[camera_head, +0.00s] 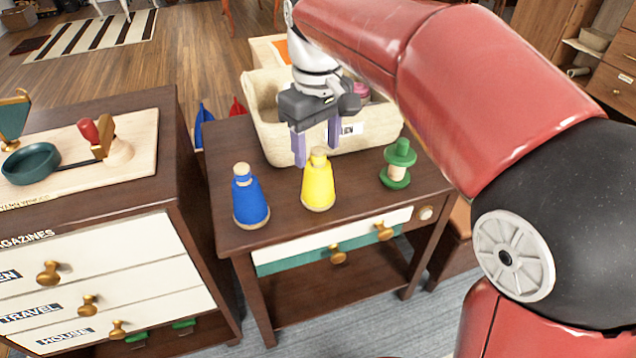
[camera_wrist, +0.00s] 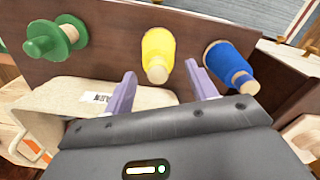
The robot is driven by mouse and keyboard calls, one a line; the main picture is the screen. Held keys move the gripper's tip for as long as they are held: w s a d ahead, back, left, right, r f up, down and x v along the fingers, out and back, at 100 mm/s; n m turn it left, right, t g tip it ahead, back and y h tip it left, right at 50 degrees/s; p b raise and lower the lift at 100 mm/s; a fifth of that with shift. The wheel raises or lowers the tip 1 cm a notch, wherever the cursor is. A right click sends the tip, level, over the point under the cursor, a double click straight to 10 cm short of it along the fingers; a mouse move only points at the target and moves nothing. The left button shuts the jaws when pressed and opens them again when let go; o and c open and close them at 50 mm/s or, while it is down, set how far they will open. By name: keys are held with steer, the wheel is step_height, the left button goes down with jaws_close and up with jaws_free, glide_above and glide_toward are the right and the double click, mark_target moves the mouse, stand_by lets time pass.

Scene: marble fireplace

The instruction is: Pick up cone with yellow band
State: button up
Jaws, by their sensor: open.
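The cone with the yellow band (camera_head: 318,182) stands upright on the small wooden table (camera_head: 290,230), between a blue-banded cone (camera_head: 250,197) and a green spool-like piece (camera_head: 397,165). My gripper (camera_head: 315,158) is open and empty, just behind and above the yellow cone, pointing down. In the wrist view the yellow cone (camera_wrist: 158,55) lies ahead of and between my two fingers (camera_wrist: 160,92), with its pale tip toward me. The blue cone (camera_wrist: 231,65) is at the right there and the green piece (camera_wrist: 58,38) at the left. Nothing is between the fingertips.
A cream basket (camera_head: 262,105) with a label stands behind my gripper at the table's back. A brown cabinet (camera_head: 110,210) on the left bears a board with a teal pan (camera_head: 31,163). The table's front strip is clear.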

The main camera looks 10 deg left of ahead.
mark_target(318, 176)
step_height(318, 176, down, 5)
steer(key=shift+w+r+b, duration=0.15)
steer(key=shift+r+b, duration=0.05)
steer(key=shift+b, duration=0.15)
jaws_close()
